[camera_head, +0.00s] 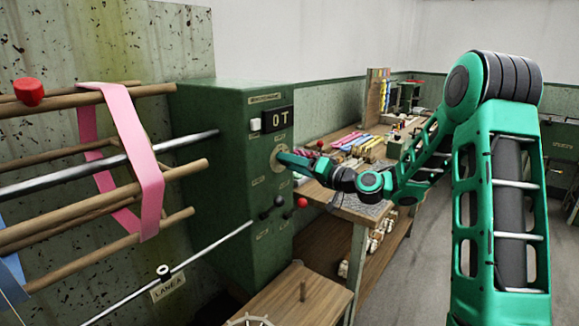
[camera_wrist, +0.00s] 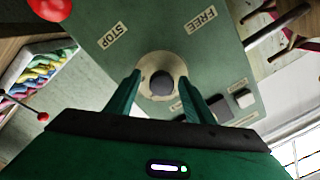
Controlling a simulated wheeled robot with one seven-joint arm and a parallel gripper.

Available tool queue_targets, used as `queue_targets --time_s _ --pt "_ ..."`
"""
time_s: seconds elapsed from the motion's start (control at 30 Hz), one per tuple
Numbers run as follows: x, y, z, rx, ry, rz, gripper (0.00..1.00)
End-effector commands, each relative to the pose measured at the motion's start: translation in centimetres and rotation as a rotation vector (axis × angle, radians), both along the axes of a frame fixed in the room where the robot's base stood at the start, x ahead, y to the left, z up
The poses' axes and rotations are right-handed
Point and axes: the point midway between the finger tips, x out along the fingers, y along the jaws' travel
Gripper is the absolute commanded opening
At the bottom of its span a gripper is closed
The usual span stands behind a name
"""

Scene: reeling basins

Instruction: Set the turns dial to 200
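The turns dial is a dark round knob (camera_wrist: 162,84) on a pale disc (camera_wrist: 146,65) on the front of the green machine cabinet (camera_head: 232,150). In the wrist view my gripper (camera_wrist: 162,80) is open, one finger on each side of the knob. I cannot tell whether the fingers touch it. In the head view my gripper (camera_head: 284,160) reaches the dial plate (camera_head: 274,160) from the right and hides the knob. A dark display (camera_head: 280,118) above the dial reads "0T". The dial's number marks are too small to read.
A red ball-ended lever (camera_head: 302,202) and dark knobs (camera_head: 278,201) sit below the dial. A wooden reel with a pink skein (camera_head: 130,150) is at left. A workbench (camera_head: 362,208) with coloured skeins stands behind my arm. A wooden stand (camera_head: 290,300) is in front.

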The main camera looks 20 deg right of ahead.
Motion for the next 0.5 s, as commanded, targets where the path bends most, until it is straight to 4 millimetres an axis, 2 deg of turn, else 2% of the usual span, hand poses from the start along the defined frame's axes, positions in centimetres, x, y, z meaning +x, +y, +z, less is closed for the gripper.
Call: queue_targets --time_s 0.27,0.5 --pt "-1.1 -1.0 0.0 0.002 -0.001 -0.003 0.48" --pt "-4.7 -3.7 -0.1 0.001 0.0 -0.005 0.48"
